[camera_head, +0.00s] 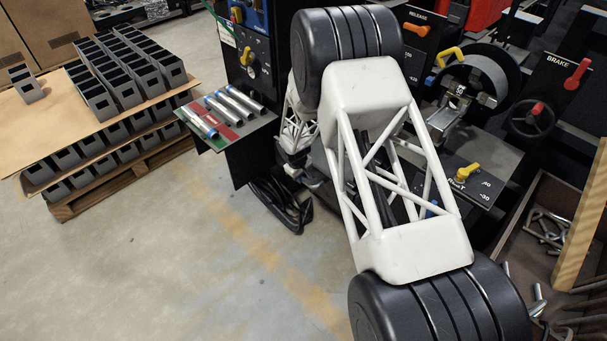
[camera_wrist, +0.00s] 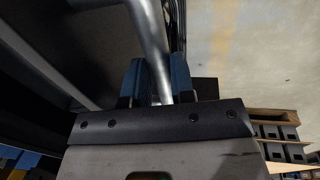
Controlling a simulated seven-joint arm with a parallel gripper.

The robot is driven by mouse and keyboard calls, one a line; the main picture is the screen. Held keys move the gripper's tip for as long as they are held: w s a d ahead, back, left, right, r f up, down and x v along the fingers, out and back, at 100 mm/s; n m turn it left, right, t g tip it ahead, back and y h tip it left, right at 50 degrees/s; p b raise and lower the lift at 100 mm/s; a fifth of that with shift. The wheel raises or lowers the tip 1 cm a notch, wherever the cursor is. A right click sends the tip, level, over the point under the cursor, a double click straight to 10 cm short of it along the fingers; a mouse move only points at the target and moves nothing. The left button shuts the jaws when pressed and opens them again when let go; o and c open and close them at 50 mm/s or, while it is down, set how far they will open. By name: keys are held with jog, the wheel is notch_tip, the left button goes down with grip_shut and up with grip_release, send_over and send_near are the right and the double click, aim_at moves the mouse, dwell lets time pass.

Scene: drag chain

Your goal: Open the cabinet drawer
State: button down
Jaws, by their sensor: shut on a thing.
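My gripper (camera_wrist: 157,82) shows in the wrist view, its two blue fingers closed around a round grey metal bar (camera_wrist: 150,35) that looks like a handle. The bar runs up and to the left out of the picture. A dark panel (camera_wrist: 40,70) lies left of the bar; I cannot tell whether it is the cabinet drawer. In the head view my white lattice arm hides the gripper and most of what it holds. An open dark compartment (camera_head: 520,212) with metal hardware inside is at the right edge; I cannot tell whether it is the drawer.
A console with a yellow lever (camera_head: 468,172) and a handwheel (camera_head: 532,120) stands behind my arm. Several metal tubes lie on a red and green shelf (camera_head: 190,112) at the left. A pallet (camera_head: 130,178) of grey bins stands farther left. The floor between is clear, apart from black cables (camera_head: 282,202).

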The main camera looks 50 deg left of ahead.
jog(key=c, duration=1)
grip_release()
jog(key=shift+o, duration=0.2)
jog(key=shift+r, duration=0.1)
notch_tip(320, 180, up, 8)
jog(key=s, duration=0.1)
jog(key=shift+s+f, duration=0.2)
jog(key=shift+f, duration=0.05)
